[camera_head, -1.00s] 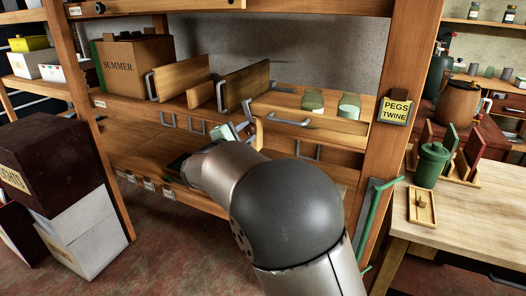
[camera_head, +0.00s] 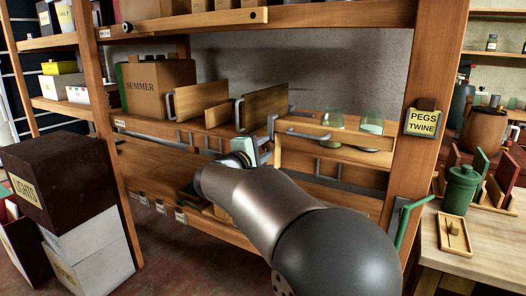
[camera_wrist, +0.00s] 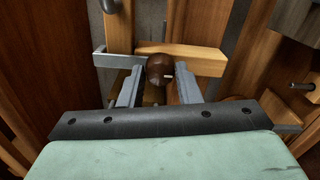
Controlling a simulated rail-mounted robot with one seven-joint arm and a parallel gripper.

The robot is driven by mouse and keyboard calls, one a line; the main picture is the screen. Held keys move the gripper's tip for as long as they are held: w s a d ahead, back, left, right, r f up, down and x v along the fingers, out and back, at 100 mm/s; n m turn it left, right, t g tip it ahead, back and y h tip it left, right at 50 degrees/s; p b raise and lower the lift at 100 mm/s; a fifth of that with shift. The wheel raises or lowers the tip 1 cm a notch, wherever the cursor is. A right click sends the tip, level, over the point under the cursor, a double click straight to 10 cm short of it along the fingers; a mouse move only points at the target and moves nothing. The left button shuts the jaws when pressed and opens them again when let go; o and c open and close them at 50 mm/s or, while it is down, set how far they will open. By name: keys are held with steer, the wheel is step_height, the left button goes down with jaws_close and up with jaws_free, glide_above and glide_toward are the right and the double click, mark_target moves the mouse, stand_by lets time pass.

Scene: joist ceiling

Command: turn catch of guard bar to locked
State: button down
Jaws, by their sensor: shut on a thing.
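The guard bar (camera_head: 345,137) is a wooden rail across the front of a shelf, before two glass jars. In the wrist view the wooden bar (camera_wrist: 200,57) runs across the upper middle, with a grey metal piece (camera_wrist: 113,60) at its left end. A round dark brown knob (camera_wrist: 160,67) with a small white mark, apparently the catch, sits in front of the bar. My gripper (camera_wrist: 160,84) is shut on this knob, one grey finger on each side. In the head view my gripper (camera_head: 268,138) is at the bar's left end, and the knob is hidden.
Upright wooden dividers (camera_head: 262,107) and a SUMMER box (camera_head: 158,86) stand left of the bar. A shelf post (camera_head: 422,85) with a PEGS TWINE label (camera_head: 422,122) is to the right. Stacked boxes (camera_head: 68,185) stand on the floor at left. A workbench (camera_head: 480,262) is at right.

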steer(key=c, duration=1.1)
jaws_free()
steer(key=shift+o, duration=0.2)
steer(key=shift+a, duration=0.1)
steer(key=p+v, duration=0.1)
steer(key=v, duration=1.6)
steer(key=shift+s, duration=0.25)
